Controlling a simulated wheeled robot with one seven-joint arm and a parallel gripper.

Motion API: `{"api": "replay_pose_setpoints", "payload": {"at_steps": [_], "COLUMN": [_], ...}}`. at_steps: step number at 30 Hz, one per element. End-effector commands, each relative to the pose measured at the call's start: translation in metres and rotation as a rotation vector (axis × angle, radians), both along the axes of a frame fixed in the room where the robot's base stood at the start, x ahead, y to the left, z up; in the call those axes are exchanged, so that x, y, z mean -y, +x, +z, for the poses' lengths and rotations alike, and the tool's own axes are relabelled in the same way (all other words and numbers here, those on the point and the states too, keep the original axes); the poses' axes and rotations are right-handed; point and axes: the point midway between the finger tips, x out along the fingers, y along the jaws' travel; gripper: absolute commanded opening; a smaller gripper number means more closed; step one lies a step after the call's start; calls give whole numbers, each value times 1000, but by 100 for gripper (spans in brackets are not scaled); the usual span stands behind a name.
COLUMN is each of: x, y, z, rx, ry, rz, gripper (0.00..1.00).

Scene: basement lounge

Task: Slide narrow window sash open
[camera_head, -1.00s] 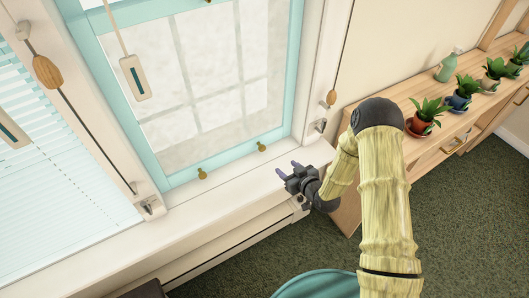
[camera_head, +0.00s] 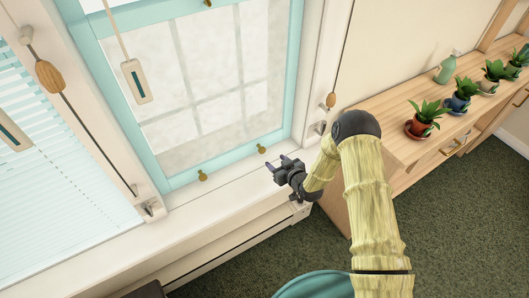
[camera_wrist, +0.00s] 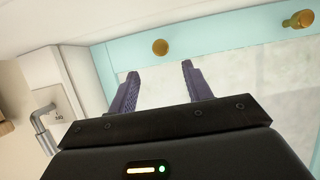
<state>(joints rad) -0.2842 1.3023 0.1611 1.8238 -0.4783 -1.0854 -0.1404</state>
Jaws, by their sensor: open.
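The narrow window sash (camera_head: 170,186) has a pale turquoise frame around a frosted pane with a faint grid. Its bottom rail sits at the sill in the head view. Two brass knobs stand on that rail, a left knob (camera_head: 202,175) and a right knob (camera_head: 262,149). My gripper (camera_head: 278,165) is open and empty over the sill, a little right of and below the right knob. In the wrist view the turquoise rail (camera_wrist: 220,37) crosses beyond my open fingers (camera_wrist: 160,88). One brass knob (camera_wrist: 160,47) shows between and beyond the fingertips, another (camera_wrist: 300,20) further right.
A white sill (camera_head: 190,222) runs below the window. A cord with a wooden toggle (camera_head: 49,76) and a white tag (camera_head: 135,81) hang near the sash. A wooden shelf (camera_head: 385,150) with several potted plants stands at the right. A metal hook (camera_wrist: 42,125) is on the side frame.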

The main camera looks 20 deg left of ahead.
Motion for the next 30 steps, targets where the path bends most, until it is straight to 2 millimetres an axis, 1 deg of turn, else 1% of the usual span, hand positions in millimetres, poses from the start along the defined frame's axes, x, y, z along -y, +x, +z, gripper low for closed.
{"api": "replay_pose_setpoints", "payload": {"at_steps": [3,18,24,30], "x": [-13,-58,-69,-71], "y": [10,48,58,60], "z": [-6,-31,-37,-38], "rx": [1,1,1,0], "ry": [0,2,2,2], "rz": [1,2,1,1], "gripper": [50,50,50,50]}}
